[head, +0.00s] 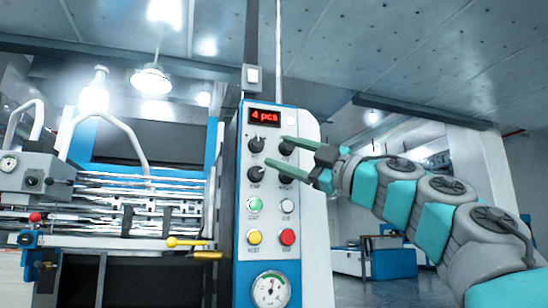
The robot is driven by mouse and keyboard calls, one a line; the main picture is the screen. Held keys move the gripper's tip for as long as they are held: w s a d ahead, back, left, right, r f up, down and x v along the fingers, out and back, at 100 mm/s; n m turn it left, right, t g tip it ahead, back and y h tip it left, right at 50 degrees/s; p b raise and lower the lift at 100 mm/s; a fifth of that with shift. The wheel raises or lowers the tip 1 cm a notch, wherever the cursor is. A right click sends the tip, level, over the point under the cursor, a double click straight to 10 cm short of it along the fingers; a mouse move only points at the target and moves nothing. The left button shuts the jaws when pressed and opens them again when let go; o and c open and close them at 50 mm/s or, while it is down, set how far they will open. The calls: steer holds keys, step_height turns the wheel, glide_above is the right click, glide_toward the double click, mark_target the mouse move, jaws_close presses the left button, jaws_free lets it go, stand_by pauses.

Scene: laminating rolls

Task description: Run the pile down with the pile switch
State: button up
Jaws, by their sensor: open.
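The control panel (241,212) is a white and blue upright box with a red display (264,116) reading "4 pcs". Below the display are black rotary switches: an upper left one (257,144), an upper right one (287,148) and a lower left one (255,173). The labels are too small for me to tell which is the pile switch. My gripper (283,151) is open, reaching in from the right. Its fingers lie above and below the upper right switch in the picture; I cannot tell whether they touch it.
Below the switches are green (254,205), white (287,205), yellow (254,237) and red (288,237) buttons and a round gauge (271,289). The roller machine (130,200) with yellow-handled levers stands left. Open floor and a blue-white machine (390,262) lie behind on the right.

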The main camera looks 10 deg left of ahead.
steer(key=shift+v, duration=1.15)
